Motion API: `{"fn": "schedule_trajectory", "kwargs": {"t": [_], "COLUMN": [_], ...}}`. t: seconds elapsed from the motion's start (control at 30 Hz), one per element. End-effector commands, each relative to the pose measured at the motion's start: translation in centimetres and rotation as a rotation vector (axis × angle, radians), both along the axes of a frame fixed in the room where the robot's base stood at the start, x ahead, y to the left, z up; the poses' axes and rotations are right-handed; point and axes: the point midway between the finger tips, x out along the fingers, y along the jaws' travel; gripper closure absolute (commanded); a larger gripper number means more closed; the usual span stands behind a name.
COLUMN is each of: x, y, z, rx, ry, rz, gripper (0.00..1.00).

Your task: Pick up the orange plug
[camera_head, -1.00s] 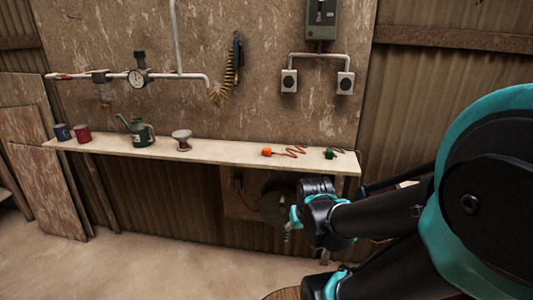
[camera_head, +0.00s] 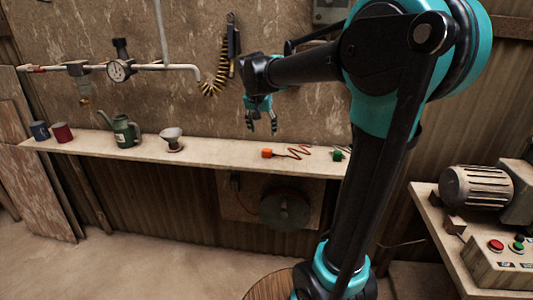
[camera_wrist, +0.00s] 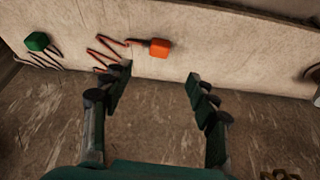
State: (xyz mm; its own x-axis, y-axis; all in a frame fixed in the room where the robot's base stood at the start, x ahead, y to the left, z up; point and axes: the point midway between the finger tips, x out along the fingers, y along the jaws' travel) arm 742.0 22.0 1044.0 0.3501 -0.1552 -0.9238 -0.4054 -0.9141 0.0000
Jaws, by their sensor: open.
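The orange plug (camera_head: 267,153) lies on the long wooden shelf (camera_head: 220,155), with a zigzag red cord running to its right in the head view. My gripper (camera_head: 262,128) is above the shelf, over the plug and apart from it, fingers pointing down. My gripper (camera_wrist: 158,84) is open and empty there. The plug is fully visible in both views.
A green plug (camera_head: 338,155) with its cord lies to the right, partly behind my arm.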

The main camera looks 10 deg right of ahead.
Motion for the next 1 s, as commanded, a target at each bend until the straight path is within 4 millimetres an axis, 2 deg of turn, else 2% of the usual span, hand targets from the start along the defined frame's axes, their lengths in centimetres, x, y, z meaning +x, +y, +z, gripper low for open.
{"fn": "schedule_trajectory", "kwargs": {"t": [0.1,0.33,0.67,1.0], "x": [0.9,2.4,3.3,4.8], "y": [-0.4,-1.1,-1.5,-2.1], "z": [-2.3,-6.3,-8.7,-12.6], "rx": [0.001,0.000,0.000,0.000], "ry": [0.000,0.000,0.000,0.000], "rz": [-0.002,0.000,0.000,0.001], "gripper": [0.41,0.41,0.41,0.41]}}
